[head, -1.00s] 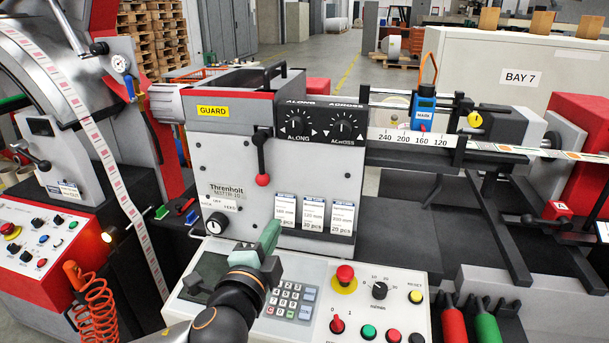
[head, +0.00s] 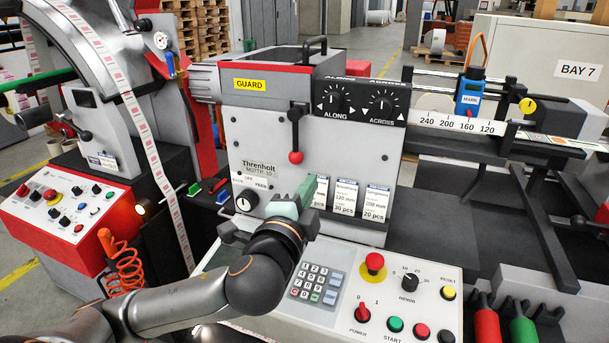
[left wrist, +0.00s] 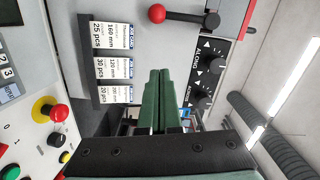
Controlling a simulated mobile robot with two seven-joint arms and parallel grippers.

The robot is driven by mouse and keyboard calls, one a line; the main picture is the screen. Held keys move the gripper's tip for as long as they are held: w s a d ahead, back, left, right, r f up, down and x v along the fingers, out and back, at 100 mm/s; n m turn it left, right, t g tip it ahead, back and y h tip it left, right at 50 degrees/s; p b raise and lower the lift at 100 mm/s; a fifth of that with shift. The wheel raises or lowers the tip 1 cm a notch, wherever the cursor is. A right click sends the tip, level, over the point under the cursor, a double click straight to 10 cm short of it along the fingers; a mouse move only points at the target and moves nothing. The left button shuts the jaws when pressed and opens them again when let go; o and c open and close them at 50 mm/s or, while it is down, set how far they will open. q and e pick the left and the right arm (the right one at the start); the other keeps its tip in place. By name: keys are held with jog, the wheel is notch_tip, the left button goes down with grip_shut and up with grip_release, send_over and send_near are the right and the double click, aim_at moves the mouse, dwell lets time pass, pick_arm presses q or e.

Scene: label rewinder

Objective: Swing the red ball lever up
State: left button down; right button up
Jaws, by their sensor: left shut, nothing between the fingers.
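The red ball lever hangs down on the grey machine front. Its red ball (head: 295,157) is at the bottom of a short black arm (head: 295,130), below a black pivot. In the left wrist view the red ball (left wrist: 157,13) is at the top edge, with the arm running right to the pivot. My left gripper (head: 309,186) has green fingers that are shut and empty. It is just below and slightly right of the ball in the head view, apart from it in the wrist view (left wrist: 162,75). My right gripper is not in view.
Label cards (head: 345,197) hang right of my left gripper. The ALONG/ACROSS dial panel (head: 360,101) is right of the lever. A black selector knob (head: 247,200) is to the left. The control panel with keypad (head: 318,283) and red stop button (head: 374,262) lies below.

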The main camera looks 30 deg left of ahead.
pick_arm(q)
jog(key=w+a+b, duration=0.1)
jog(key=w, duration=0.1)
jog(key=w+a+b, duration=0.2)
jog(key=w, duration=0.1)
jog(key=w+a+f+b, duration=0.1)
jog(key=w+a+b, duration=0.1)
jog(key=w, duration=0.1)
jog(key=shift+a, duration=0.1)
jog(key=shift+a+r+b, duration=0.1)
jog(key=shift+a+b, duration=0.25)
jog(key=shift+a, duration=0.15)
jog(key=shift+a, duration=0.15)
jog(key=shift+s+a+m, duration=0.1)
jog(key=shift+a+m, duration=0.05)
jog(key=shift+m, duration=0.25)
